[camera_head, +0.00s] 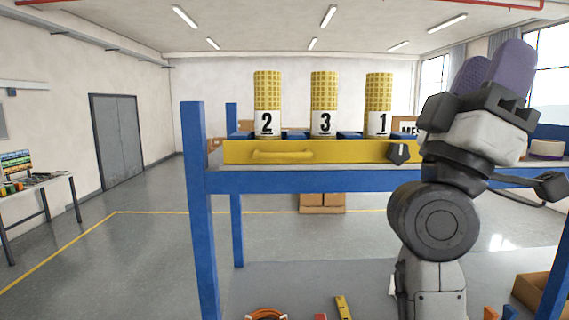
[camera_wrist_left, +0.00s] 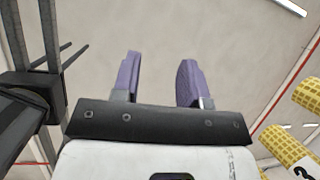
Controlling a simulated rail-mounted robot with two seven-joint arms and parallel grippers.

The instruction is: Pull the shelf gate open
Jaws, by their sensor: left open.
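The shelf gate (camera_head: 350,150) is a yellow bar along the front edge of the blue shelf (camera_head: 300,182). Its yellow handle (camera_head: 282,155) sticks out on the left part. The gate stands upright in front of the rolls, and its right end is hidden behind my left arm. My left gripper (camera_head: 490,72) has purple fingers pointing up, above and right of the gate and well away from the handle. In the left wrist view the fingers (camera_wrist_left: 158,80) are apart with nothing between them. My right gripper is not in view.
Yellow mesh rolls labelled 2 (camera_head: 267,100), 3 (camera_head: 324,100) and 1 (camera_head: 379,100) stand behind the gate. A blue shelf post (camera_head: 194,160) rises at the left. A small dark piece (camera_head: 398,153) shows before the gate. A table (camera_head: 40,185) stands far left.

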